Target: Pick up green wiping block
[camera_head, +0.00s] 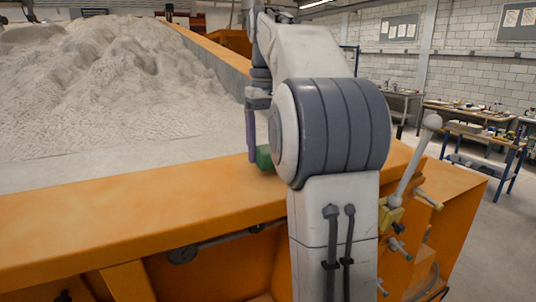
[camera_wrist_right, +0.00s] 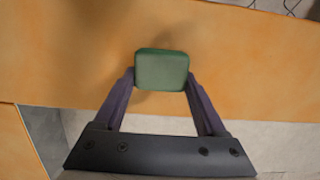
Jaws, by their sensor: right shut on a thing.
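The green wiping block (camera_wrist_right: 161,70) shows in the right wrist view between the fingertips of my right gripper (camera_wrist_right: 161,84). The fingers touch its left and right sides, and the gripper is shut on it. In the head view, part of the green block (camera_head: 264,157) shows at the orange rim, beside a purple finger of my right gripper (camera_head: 252,140). My right arm hides the rest of the block and gripper. I cannot tell whether the block touches the rim or is just above it. My left gripper is not in view.
The orange sandbed rim (camera_head: 130,205) runs across the front, with a sand heap (camera_head: 110,70) behind it. A lever with a round grey knob (camera_head: 432,122) rises at the right of the rim. Workbenches (camera_head: 475,115) stand far off at the right.

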